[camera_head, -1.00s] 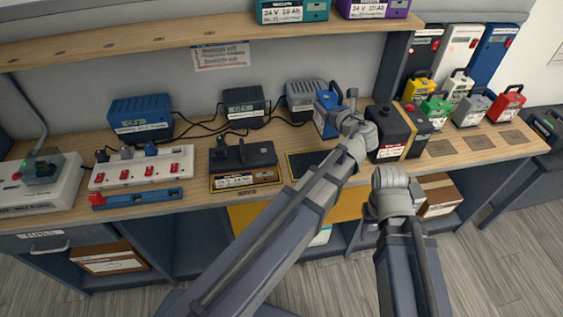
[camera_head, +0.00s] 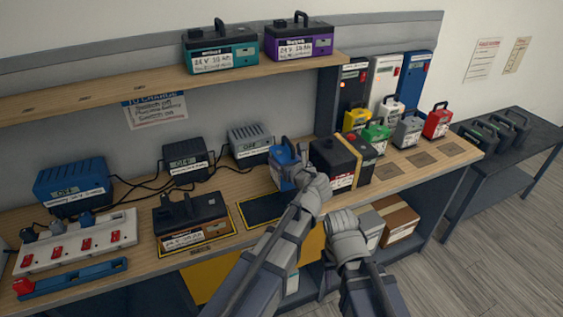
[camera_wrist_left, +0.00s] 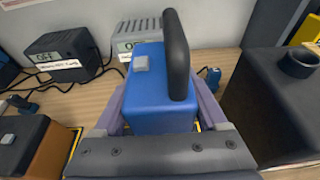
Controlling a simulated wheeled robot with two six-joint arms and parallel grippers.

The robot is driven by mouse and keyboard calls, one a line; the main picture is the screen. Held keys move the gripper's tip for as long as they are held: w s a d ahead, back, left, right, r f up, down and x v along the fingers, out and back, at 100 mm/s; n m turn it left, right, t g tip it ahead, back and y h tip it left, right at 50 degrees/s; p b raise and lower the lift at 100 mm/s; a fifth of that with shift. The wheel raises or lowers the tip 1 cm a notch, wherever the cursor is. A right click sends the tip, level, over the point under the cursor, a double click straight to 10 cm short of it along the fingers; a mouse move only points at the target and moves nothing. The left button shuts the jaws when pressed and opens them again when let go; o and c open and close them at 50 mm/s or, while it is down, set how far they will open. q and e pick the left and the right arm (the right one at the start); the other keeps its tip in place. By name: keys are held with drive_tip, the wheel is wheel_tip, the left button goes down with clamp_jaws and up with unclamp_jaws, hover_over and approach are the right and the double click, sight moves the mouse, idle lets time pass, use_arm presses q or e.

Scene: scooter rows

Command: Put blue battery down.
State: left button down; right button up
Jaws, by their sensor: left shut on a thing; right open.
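The blue battery (camera_head: 281,168) is upright at the workbench, behind a dark yellow-edged mat (camera_head: 266,210) in the head view. My left gripper (camera_head: 297,172) is shut on it; in the left wrist view the blue battery (camera_wrist_left: 158,88) with its black handle sits between the two fingers. Whether its base touches the bench is hidden. My right gripper (camera_head: 345,222) is lower, in front of the bench edge, and its fingers are hard to make out.
A black battery with a yellow stripe (camera_head: 334,166) stands close right of the blue one. A black-and-brown battery (camera_head: 190,222) is on the left mat. A grey charger (camera_head: 250,146) and cables lie behind. Several small coloured batteries stand at right, including a red one (camera_head: 437,121).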

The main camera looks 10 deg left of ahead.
use_arm(q)
drive_tip(key=shift+f, duration=0.6)
use_arm(e)
drive_tip(key=shift+f, duration=0.6)
use_arm(q)
wheel_tip(320, 180, down, 4)
drive_tip(key=b, duration=0.4)
drive_tip(key=shift+r, duration=0.1)
use_arm(e)
wheel_tip(320, 180, down, 4)
drive_tip(key=shift+r, duration=0.1)
use_arm(q)
drive_tip(key=shift+c, duration=1.9)
unclamp_jaws()
drive_tip(key=o, duration=0.4)
